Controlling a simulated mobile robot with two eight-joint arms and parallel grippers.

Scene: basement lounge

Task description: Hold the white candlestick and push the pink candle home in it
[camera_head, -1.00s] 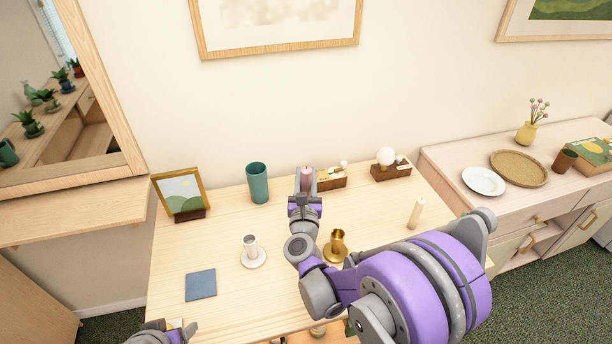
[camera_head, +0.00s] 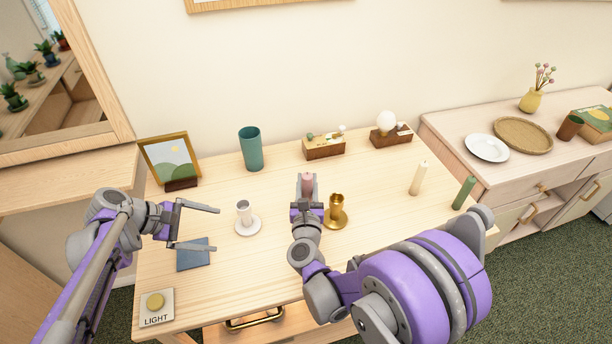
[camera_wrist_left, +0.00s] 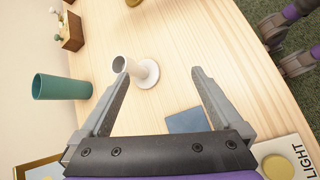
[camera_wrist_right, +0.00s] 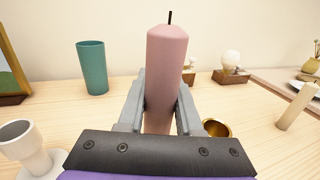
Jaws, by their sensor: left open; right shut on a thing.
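The white candlestick (camera_head: 246,219) stands upright and empty on the table, left of the middle. It also shows in the left wrist view (camera_wrist_left: 142,73), beyond and between the open fingers, and at the lower left of the right wrist view (camera_wrist_right: 28,152). My left gripper (camera_head: 216,229) is open and empty, just left of the candlestick and not touching it. The pink candle (camera_wrist_right: 165,72) is upright in my right gripper (camera_wrist_right: 161,106), which is shut on it. In the head view, the pink candle (camera_head: 307,182) is right of the candlestick.
A brass candlestick (camera_head: 336,212) stands close to my right gripper. A blue square (camera_head: 193,255) lies below my left gripper. A teal cup (camera_head: 251,149), a picture frame (camera_head: 172,161) and wooden boxes line the back. Cream (camera_head: 418,178) and green (camera_head: 464,192) candles stand right.

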